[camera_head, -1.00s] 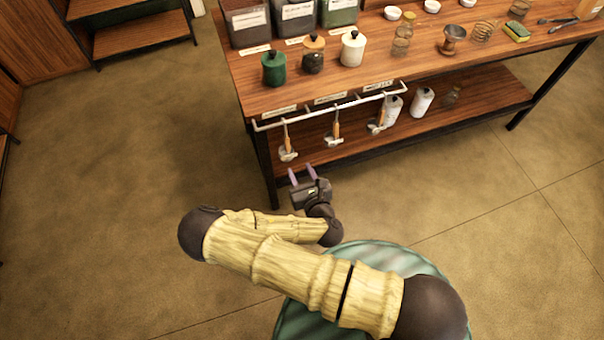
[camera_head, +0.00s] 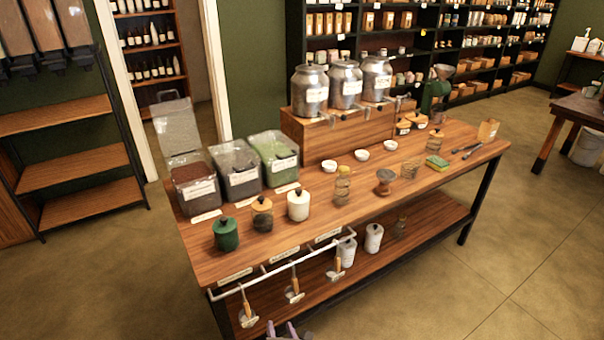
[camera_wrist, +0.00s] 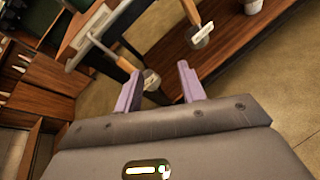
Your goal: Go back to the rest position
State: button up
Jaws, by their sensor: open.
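My gripper (camera_wrist: 160,90) is open and empty in the wrist view, its two lilac fingers spread apart. In the head view only its fingertips (camera_head: 286,330) show at the bottom edge; the rest of the arm is out of frame. The gripper is in front of the wooden table (camera_head: 330,213), near its front left corner. Scoops with wooden handles hang from the white rail (camera_head: 275,270) on the table front. One scoop (camera_head: 248,315) hangs just beyond the fingers; in the wrist view a scoop head (camera_wrist: 151,80) shows between the fingertips, apart from them.
The tabletop holds clear bins (camera_head: 237,168), lidded jars (camera_head: 298,205), small white bowls (camera_head: 362,155) and metal drums (camera_head: 345,84). Shelving (camera_head: 65,147) is at the left. The floor (camera_head: 520,270) at right is clear.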

jog(key=w+d+r+m+g+h+p, duration=0.1)
jog(key=d+r+m+g+h+p, duration=0.15)
jog(key=d+r+m, duration=0.6)
jog(key=d+r+m+g+h+p, duration=0.1)
jog(key=d+r+m+g+h, duration=0.2)
jog(key=m, duration=1)
jog(key=s+d+r+m+g+p, duration=0.1)
jog(key=s+d+r+m, duration=0.2)
jog(key=r, duration=0.3)
jog(key=s+d+r+m+g+y+p, duration=0.1)
jog(key=s+d+r+m+g, duration=0.1)
jog(key=r+m, duration=0.4)
jog(key=s+d+r+m+g+p, duration=0.1)
jog(key=s+d+r+m, duration=0.3)
jog(key=r, duration=0.4)
jog(key=shift+s+d+r+g+y, duration=0.25)
jog(key=shift+s+d+g+y, duration=0.15)
jog(key=shift+s+g, duration=0.3)
jog(key=shift+m, duration=0.25)
jog(key=shift+c, duration=0.4)
